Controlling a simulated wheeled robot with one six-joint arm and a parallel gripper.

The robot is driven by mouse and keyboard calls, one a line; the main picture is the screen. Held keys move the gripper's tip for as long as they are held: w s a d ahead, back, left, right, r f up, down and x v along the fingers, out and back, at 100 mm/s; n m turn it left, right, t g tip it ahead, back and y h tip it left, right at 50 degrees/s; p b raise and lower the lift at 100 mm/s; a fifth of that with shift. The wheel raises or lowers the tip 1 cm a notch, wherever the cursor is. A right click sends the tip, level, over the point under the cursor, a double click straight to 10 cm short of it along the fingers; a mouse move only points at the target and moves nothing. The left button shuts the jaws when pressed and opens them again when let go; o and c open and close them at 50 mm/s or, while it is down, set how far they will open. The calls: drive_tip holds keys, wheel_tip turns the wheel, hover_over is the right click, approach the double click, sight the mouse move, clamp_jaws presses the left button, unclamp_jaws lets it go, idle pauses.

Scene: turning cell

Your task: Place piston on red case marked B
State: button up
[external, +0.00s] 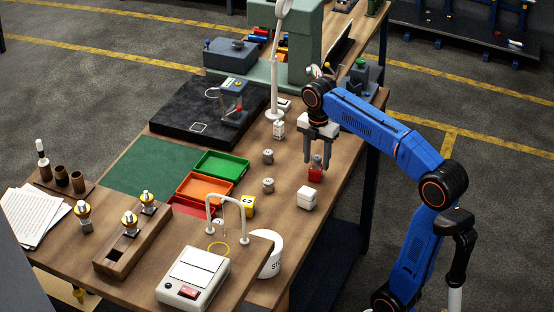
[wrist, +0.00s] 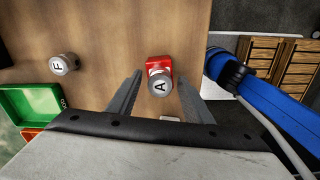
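A small red case (external: 315,175) stands on the wooden bench below my gripper (external: 318,160). A silver piston with a round top marked A shows in the wrist view (wrist: 160,85), over the near part of the red case (wrist: 160,66). It appears to rest on the case. My gripper's fingers (wrist: 157,85) are apart on either side of this piston, with gaps visible. No letter is readable on the red case. A second silver piston, marked F (wrist: 63,64), stands on the bench to the left. Two grey pistons (external: 268,156) stand left of my gripper in the external view.
A white block (external: 307,198) stands close in front of the red case. A lamp (external: 274,90) rises behind. Bare wood lies between the pistons and the red case.

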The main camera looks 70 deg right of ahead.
sight(317, 157)
wheel_tip(317, 157, up, 12)
drive_tip(key=shift+r, duration=0.15)
idle(0.5)
idle(0.4)
